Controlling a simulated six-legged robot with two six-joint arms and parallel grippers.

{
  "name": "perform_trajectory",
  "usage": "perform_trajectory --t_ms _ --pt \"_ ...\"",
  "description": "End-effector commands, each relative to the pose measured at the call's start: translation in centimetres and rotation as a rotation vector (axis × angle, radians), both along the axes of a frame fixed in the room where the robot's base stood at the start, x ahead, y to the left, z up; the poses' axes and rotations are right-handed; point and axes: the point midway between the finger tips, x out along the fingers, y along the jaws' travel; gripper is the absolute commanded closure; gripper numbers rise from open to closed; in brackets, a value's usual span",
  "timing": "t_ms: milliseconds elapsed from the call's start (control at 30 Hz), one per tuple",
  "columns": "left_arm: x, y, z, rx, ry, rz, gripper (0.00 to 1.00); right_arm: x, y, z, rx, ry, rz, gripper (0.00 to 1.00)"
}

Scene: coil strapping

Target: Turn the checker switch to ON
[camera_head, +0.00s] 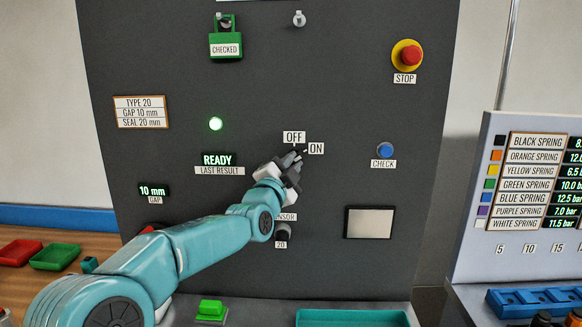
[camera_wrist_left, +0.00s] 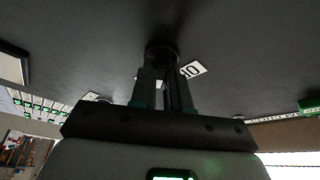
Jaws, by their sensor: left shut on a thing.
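The checker switch is a dark round knob on the dark upright panel (camera_head: 340,110), and it shows in the left wrist view (camera_wrist_left: 161,52). In the head view it sits at the OFF label (camera_head: 294,137) and the ON label (camera_head: 316,148), mostly hidden behind my left gripper (camera_head: 290,162). In the left wrist view, my left gripper's two fingers (camera_wrist_left: 166,88) are closed on the knob from both sides. Which way the switch points cannot be made out. My right gripper is not in view.
A lit green lamp (camera_head: 215,124) and a READY display (camera_head: 217,160) are left of the switch. A blue CHECK button (camera_head: 385,150) and a red STOP button (camera_head: 410,56) are to its right. A green CHECKED padlock (camera_head: 225,45) hangs above. The sensor knob (camera_head: 282,232) is below.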

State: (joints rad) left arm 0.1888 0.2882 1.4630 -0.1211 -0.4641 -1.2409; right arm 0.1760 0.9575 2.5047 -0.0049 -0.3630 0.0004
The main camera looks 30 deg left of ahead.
Motion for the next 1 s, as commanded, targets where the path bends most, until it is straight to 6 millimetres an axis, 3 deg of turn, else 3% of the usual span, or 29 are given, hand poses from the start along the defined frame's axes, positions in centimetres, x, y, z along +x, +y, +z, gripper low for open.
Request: perform_trajectory --t_ms 733,767,833,1000 --pt "0.05 -0.24 -0.02 0.08 0.05 -0.005 1.0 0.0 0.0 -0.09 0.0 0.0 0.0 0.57" --pt "0.05 -0.24 -0.02 0.08 0.05 -0.005 0.81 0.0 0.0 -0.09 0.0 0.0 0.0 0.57" --pt "0.05 -0.23 -0.02 0.079 0.05 -0.005 0.58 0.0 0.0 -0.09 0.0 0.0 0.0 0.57" --pt "0.03 -0.14 0.0 0.078 0.049 -0.003 0.58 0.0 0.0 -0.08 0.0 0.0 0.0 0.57"
